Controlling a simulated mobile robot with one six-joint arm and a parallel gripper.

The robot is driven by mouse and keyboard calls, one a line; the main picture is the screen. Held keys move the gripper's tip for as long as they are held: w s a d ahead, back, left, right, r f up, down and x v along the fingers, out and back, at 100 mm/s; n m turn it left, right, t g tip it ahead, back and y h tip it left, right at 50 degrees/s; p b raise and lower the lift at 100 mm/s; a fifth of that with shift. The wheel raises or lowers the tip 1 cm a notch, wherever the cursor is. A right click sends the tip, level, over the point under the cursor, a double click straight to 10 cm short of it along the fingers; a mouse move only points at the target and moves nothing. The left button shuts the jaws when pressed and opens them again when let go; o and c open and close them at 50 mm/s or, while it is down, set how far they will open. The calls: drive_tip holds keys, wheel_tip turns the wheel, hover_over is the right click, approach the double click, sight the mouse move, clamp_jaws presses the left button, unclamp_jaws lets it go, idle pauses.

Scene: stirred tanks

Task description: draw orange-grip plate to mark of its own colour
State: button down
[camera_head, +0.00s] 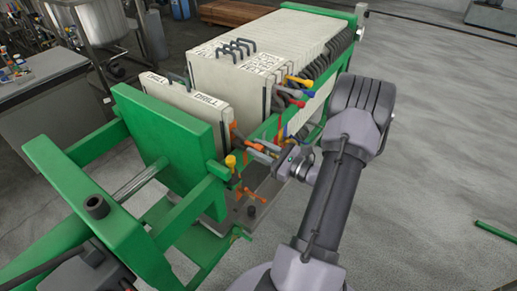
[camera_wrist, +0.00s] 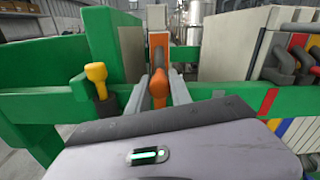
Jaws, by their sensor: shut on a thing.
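The orange-grip plate is a pale slab with DRILL on its top edge (camera_head: 195,98), hanging on the press rails close to the green end block. Its orange grip (camera_wrist: 158,88) sticks out at the near side, and an orange strip shows behind it. My gripper (camera_wrist: 159,90) is shut on this grip, with one finger on each side; in the head view the gripper (camera_head: 255,148) reaches in from the right. A red or orange-red mark (camera_wrist: 268,101) is on the green rail to the right of the grip in the wrist view. Exact mark colours are hard to tell.
A pack of pale plates (camera_head: 265,65) stands beyond a gap, with yellow, blue and red grips along its near side. A yellow-topped handle (camera_wrist: 96,78) stands left of my gripper. The green end block (camera_head: 165,135) is close by. Open floor (camera_head: 440,150) lies right.

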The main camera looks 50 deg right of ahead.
drive_tip(key=shift+a+f, duration=0.1)
drive_tip(key=shift+a, duration=0.05)
drive_tip(key=c, duration=1.2)
unclamp_jaws()
drive_tip(key=shift+o, duration=0.2)
drive_tip(key=s+p, duration=0.4)
drive_tip(key=s, duration=1.3)
drive_tip(key=shift+s+d, duration=0.25)
drive_tip(key=shift+d, duration=0.1)
